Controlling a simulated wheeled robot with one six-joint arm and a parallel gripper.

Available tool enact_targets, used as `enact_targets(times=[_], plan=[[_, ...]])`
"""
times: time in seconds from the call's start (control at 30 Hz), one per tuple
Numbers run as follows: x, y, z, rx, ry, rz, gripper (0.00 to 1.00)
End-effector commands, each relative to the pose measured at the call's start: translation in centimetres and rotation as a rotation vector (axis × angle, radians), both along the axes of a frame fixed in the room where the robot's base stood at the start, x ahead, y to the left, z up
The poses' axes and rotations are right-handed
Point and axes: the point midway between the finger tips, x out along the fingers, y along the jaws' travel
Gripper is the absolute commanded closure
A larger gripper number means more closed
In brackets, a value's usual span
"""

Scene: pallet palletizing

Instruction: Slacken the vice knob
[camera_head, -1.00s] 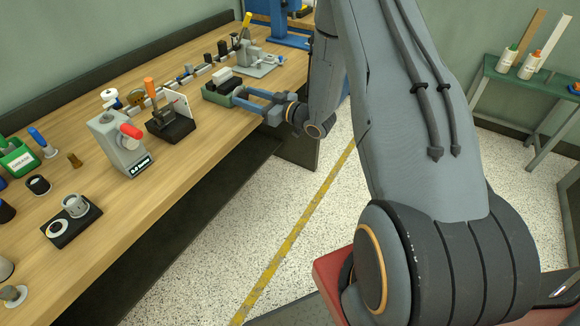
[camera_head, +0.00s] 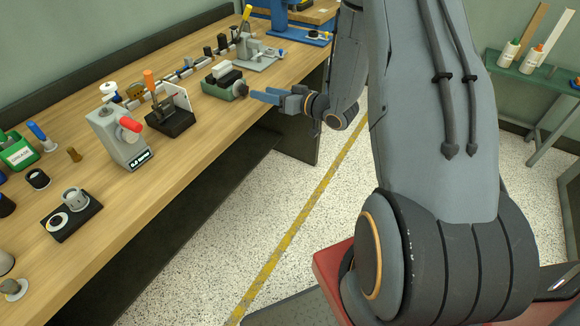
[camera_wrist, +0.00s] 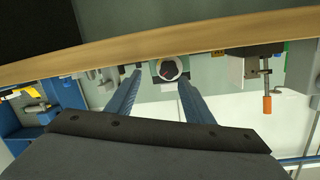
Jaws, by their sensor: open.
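The small green vice (camera_head: 216,88) stands near the front edge of the workbench, with a pale block between its jaws. Its round dark knob (camera_head: 240,90) faces my gripper (camera_head: 258,95). My gripper's blue fingers are open and empty. Their tips point at the knob from the front-edge side, with a small gap seemingly between them and it. In the wrist view the knob (camera_wrist: 169,68) shows as a round end between and beyond the two spread fingertips (camera_wrist: 160,77). The knob's turned position is hard to tell.
On the wooden workbench (camera_head: 185,165), a dark stand with an orange handle (camera_head: 168,115) and a grey tester with a red knob (camera_head: 120,135) stand left of the vice. A grey fixture with a yellow lever (camera_head: 255,52) stands behind it. Floor in front is clear.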

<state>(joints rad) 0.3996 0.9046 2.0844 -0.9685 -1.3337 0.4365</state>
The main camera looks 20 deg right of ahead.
Motion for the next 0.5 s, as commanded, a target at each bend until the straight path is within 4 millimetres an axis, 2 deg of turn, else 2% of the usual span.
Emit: enact_targets(times=[0.23, 0.5], plan=[[0.82, -0.3, 0.53, -0.16, 0.104, -0.09, 0.53], [0.0, -0.93, 0.43, -0.309, 0.243, -0.181, 0.53]])
